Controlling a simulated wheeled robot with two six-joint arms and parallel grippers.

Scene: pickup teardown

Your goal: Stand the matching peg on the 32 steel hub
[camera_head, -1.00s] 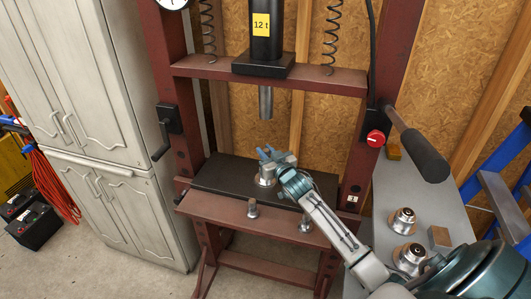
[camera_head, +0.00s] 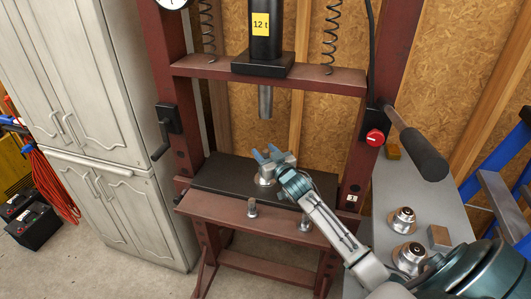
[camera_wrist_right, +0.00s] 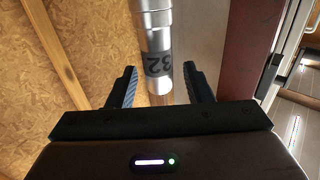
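My right gripper (camera_head: 264,154) is low over the black press bed, its blue fingers apart. A steel piece (camera_head: 265,177) stands on the bed just below the fingers, partly covered by them. In the right wrist view a stepped steel cylinder (camera_wrist_right: 155,35) with a dark band marked 32, upside down, reaches between the open fingers (camera_wrist_right: 160,88). Gaps show on both sides of it. I cannot tell where peg and hub meet. Two small steel pegs (camera_head: 252,209) (camera_head: 305,224) stand at the front beam of the press. My left gripper is not in view.
The press ram (camera_head: 265,101) hangs above the gripper, with clear space between. Red posts (camera_head: 367,120) flank the bed. On the grey bench (camera_head: 398,185) at right are two steel hubs (camera_head: 403,221) (camera_head: 410,257) and a small block (camera_head: 439,237). A black handle (camera_head: 424,157) juts out above the bench.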

